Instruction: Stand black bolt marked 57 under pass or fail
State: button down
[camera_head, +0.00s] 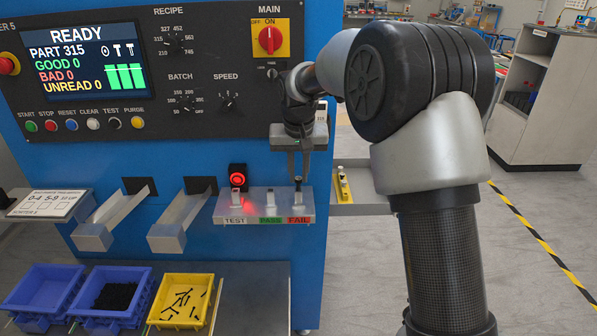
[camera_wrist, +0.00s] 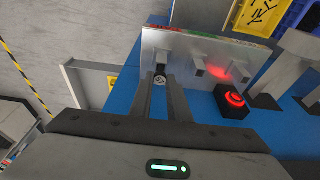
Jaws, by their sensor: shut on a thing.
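My gripper (camera_head: 298,176) points down over the right end of the grey shelf and is shut on a black bolt (camera_head: 298,184). The bolt is upright at the holder above the red FAIL label (camera_head: 299,221). In the wrist view the bolt's round head (camera_wrist: 160,81) shows between the fingertips (camera_wrist: 162,82), with a pale mark too small to read. I cannot tell whether the bolt is seated in the holder. The PASS holder (camera_head: 271,197) and the TEST holder (camera_head: 238,200) look empty.
A red-lit ring lamp (camera_head: 237,177) stands behind the TEST holder. The panel screen (camera_head: 80,62) reads READY, with GOOD, BAD and UNREAD at 0. Two chutes lie to the left. Below are blue bins (camera_head: 142,313) and a yellow bin (camera_head: 163,325) of black bolts.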

aim_at(299, 180)
jog(key=shift+b+x, duration=0.45)
jog(key=shift+x, duration=0.35)
jog(key=shift+s, duration=0.2)
jog(key=c, duration=1.2)
grip_release()
jog(key=shift+r, duration=0.1)
jog(key=shift+w+r+p+v, duration=0.1)
jog(key=shift+w+p+v, duration=0.2)
jog(key=shift+p+v, duration=0.85)
jog(key=shift+w+r+p+v, duration=0.1)
jog(key=shift+w+p+v, duration=0.2)
jog(key=shift+p+v, duration=0.8)
jog(key=shift+w+p+v, duration=0.3)
jog(key=shift+p+v, duration=0.4)
jog(key=shift+v, duration=0.75)
jog(key=shift+r, duration=0.15)
